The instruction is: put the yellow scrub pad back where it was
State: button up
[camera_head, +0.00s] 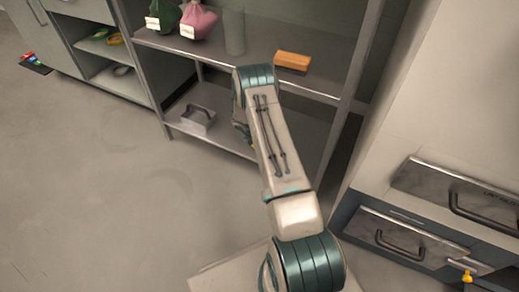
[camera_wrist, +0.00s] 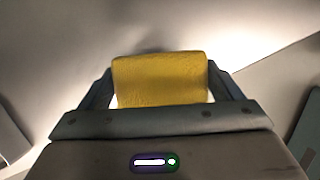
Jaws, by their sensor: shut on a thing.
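The yellow scrub pad (camera_wrist: 160,80) is between the two fingers of my gripper (camera_wrist: 160,92) in the wrist view. The fingers press on its left and right sides, and the pad stands out past them. In the head view my arm reaches toward the metal shelf unit (camera_head: 330,97). My gripper is mostly hidden behind my arm there, and only a small yellow patch shows beside the arm, below the upper shelf's front edge.
The upper shelf holds an orange-brown block (camera_head: 293,61), a grey-green cylinder (camera_head: 234,31), a pink bag (camera_head: 199,20) and a green bag (camera_head: 164,16). A grey handled box (camera_head: 197,119) stands on the lower shelf. Drawers (camera_head: 400,236) are at right. Open floor (camera_head: 90,180) lies left.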

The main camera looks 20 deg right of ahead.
jog(key=shift+f+b, duration=0.65)
jog(key=shift+f, duration=1.1)
jog(key=shift+f, duration=0.2)
jog(key=o, duration=0.8)
jog(key=shift+c, duration=0.2)
jog(key=shift+r, duration=0.1)
